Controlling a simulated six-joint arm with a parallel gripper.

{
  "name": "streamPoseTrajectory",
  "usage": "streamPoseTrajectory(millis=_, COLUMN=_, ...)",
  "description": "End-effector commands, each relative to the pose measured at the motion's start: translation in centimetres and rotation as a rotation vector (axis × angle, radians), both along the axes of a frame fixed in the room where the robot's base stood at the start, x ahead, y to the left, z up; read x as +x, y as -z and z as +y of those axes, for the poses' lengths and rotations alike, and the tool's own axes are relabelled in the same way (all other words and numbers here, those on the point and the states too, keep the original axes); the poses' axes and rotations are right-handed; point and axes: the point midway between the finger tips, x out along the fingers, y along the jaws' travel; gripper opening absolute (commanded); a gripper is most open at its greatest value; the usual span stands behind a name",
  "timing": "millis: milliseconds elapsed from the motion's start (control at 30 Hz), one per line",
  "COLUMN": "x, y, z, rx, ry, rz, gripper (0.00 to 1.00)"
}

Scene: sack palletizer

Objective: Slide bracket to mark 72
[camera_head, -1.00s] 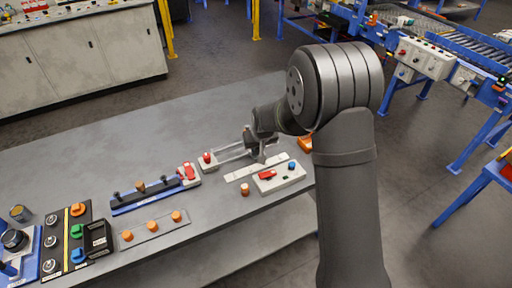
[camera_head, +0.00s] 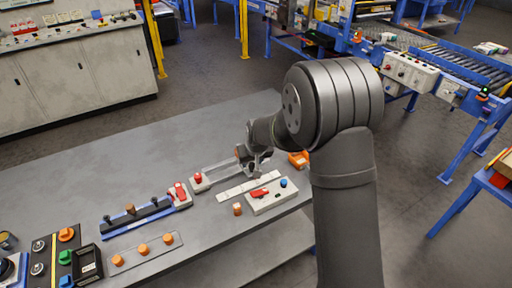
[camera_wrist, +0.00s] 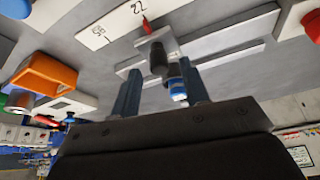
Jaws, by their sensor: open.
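The bracket (camera_wrist: 166,40) is a small pale plate with a dark upright knob (camera_wrist: 156,60) and a red pointer (camera_wrist: 147,24) in the wrist view. The pointer lies at the edge of a white scale strip (camera_wrist: 118,27), close to a printed number that looks like 72 or 22, seen upside down. My gripper (camera_wrist: 160,67) is open, with one finger on either side of the knob and gaps showing. In the head view my gripper (camera_head: 253,164) is over the pale rail (camera_head: 215,172), beside the scale strip (camera_head: 248,188); it hides the bracket there.
A grey box with a red switch and blue button (camera_head: 271,197) stands in front of the scale. An orange block (camera_head: 299,159) is to its right. A red button (camera_head: 197,177) is at the rail's left end. A blue slider rail (camera_head: 150,217) lies further left. The table's back is clear.

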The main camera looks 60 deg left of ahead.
Motion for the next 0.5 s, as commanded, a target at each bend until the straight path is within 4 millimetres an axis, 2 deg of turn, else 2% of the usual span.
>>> streamPoseTrajectory(millis=500, x=-0.8, y=-9.9, z=-3.9, rx=0.004, ry=0.0, rz=-0.002, gripper=0.41)
